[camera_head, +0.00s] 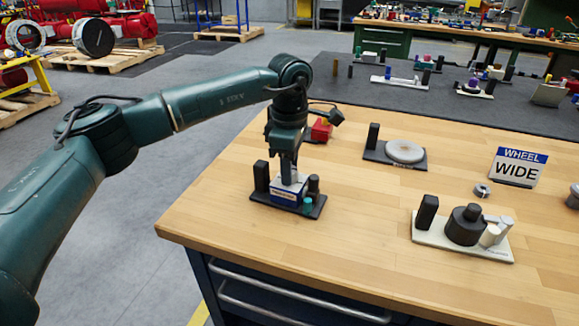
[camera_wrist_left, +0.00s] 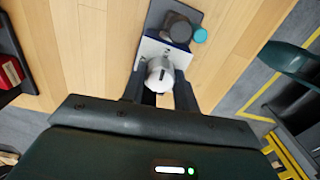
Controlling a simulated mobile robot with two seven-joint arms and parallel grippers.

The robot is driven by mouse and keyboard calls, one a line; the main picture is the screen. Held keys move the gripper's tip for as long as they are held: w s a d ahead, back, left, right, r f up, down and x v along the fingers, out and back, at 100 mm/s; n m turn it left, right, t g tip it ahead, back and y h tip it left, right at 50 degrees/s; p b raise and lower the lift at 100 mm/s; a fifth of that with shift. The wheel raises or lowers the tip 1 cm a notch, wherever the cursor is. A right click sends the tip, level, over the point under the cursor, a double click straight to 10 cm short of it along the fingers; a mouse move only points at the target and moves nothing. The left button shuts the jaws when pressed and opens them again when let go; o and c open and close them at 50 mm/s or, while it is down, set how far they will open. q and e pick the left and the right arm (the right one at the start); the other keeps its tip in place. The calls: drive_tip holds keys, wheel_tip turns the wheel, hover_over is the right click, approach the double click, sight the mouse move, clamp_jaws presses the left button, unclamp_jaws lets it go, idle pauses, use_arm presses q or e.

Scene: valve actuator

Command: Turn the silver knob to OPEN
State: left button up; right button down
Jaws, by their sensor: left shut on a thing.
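The silver knob (camera_wrist_left: 160,75) sits between the two fingers of my left gripper (camera_wrist_left: 160,92) in the left wrist view. A dark slot or mark shows on its face. My left gripper also shows in the head view (camera_head: 288,172), reaching down from above, shut on the knob. Below it is a white and blue block (camera_head: 288,190) on a dark baseplate (camera_head: 312,212), with black posts at both sides and a teal button (camera_head: 308,201) at the front right. The block's label is too small to read. The OPEN marking cannot be made out. My right gripper is not in view.
A grey disc on a dark plate (camera_head: 404,152) stands to the right. A red block (camera_head: 322,129) is behind my gripper. The bench's front middle is clear.

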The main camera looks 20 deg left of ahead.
use_arm(q)
drive_tip(key=shift+m, duration=0.7)
drive_tip(key=o, duration=1)
wheel_tip(320, 180, up, 13)
drive_tip(key=shift+r, duration=0.15)
